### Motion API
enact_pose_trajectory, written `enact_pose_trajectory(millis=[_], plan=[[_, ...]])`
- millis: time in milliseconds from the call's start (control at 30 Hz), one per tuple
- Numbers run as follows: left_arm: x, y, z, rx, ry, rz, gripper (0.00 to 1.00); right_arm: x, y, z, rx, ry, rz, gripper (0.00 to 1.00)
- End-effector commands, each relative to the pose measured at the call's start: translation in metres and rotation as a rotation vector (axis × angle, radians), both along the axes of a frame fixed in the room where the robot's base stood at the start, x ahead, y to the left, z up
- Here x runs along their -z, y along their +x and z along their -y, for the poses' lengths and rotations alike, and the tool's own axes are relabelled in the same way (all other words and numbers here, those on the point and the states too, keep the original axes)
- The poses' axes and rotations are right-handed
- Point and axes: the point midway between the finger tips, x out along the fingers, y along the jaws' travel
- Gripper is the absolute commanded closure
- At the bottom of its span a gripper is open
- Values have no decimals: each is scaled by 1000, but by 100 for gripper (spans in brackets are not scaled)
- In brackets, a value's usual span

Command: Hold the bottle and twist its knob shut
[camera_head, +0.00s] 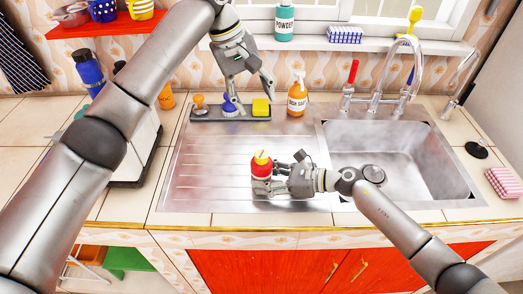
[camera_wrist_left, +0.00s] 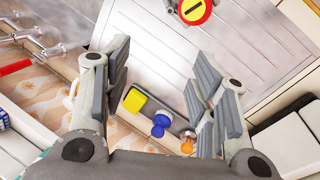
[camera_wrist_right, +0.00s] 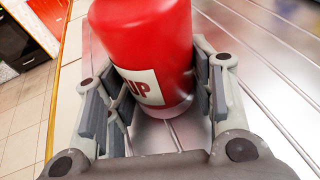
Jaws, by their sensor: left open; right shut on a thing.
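The red bottle (camera_head: 258,172) stands upright on the metal drainboard, left of the sink basin. Its yellow knob (camera_head: 261,156) is on top; the left wrist view shows the knob (camera_wrist_left: 193,10) from above with a dark slot and red rim. My right gripper (camera_head: 268,180) is shut on the lower part of the bottle; in the right wrist view the red body (camera_wrist_right: 145,40) sits between the fingers, its label partly hidden. My left gripper (camera_head: 253,92) is open and empty, above and behind the bottle, with its fingers apart and away from the knob.
Behind the drainboard, a grey tray (camera_head: 210,114) holds a wooden-topped item, a blue brush (camera_head: 229,107) and a yellow sponge (camera_head: 261,107). An orange soap bottle (camera_head: 297,100) stands beside it. The sink basin (camera_head: 400,150) and faucet (camera_head: 375,95) are at right. Drainboard left of the bottle is clear.

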Motion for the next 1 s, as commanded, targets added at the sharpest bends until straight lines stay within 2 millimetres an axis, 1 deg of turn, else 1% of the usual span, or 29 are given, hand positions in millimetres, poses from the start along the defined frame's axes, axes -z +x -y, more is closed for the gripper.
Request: enact_pose_trajectory(millis=[33, 100, 233, 300, 433, 567, 667, 900, 1000], plan=[[2, -10, 8, 2, 55, -15, 47, 1, 0, 0, 0, -2, -1, 74], [7, -23, 13, -8, 126, -33, 47, 1, 0, 0, 0, -2, -1, 74], [12, -39, 18, -26, 228, -53, 47, 1, 0, 0, 0, -2, -1, 74], [14, -44, 20, -34, 262, -58, 47, 1, 0, 0, 0, -2, -1, 74], [19, -49, 20, -43, 296, -63, 47, 1, 0, 0, 0, -1, 0, 74], [30, -50, 20, -43, 298, -66, 47, 1, 0, 0, 0, -1, 0, 74], [45, -51, 20, -43, 297, -68, 47, 1, 0, 0, 0, -1, 0, 74], [95, -50, 19, -44, 299, -66, 47, 1, 0, 0, 0, -1, 0, 74], [111, -50, 19, -44, 298, -65, 47, 1, 0, 0, 0, -1, 0, 74]])
